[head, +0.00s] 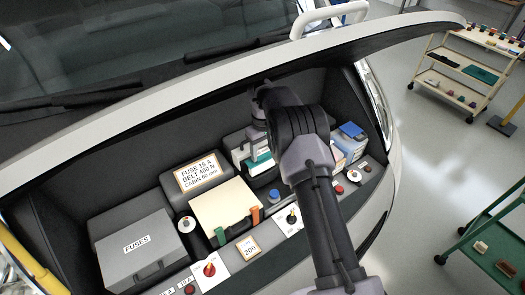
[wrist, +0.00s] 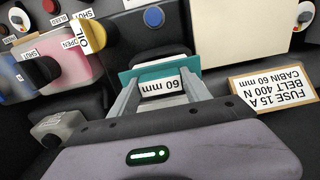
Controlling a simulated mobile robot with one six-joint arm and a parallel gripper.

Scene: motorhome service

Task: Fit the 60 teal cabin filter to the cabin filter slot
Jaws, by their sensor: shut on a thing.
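The teal cabin filter (wrist: 183,73), with a white "60 mm" label on its top, is between the fingers of my gripper (wrist: 162,84), which is shut on it. A dark housing (wrist: 148,48) with a blue button (wrist: 154,17) lies just beyond the filter; I take it for the cabin filter slot. The slot's opening is hidden, and I cannot tell whether the filter is partly inside it or above it. In the head view, a teal edge (head: 262,156) shows left of my arm, which hides the fingertips.
A sign (head: 198,175) reads fuse 15 A, belt 400 N, cabin 60 mm. A cream panel (head: 224,207) and a grey fuses box (head: 137,249) stand left. A pink tank (wrist: 70,62) and a blue-lidded container (head: 350,130) lie on the other side. The raised hood (head: 230,75) edges the bay.

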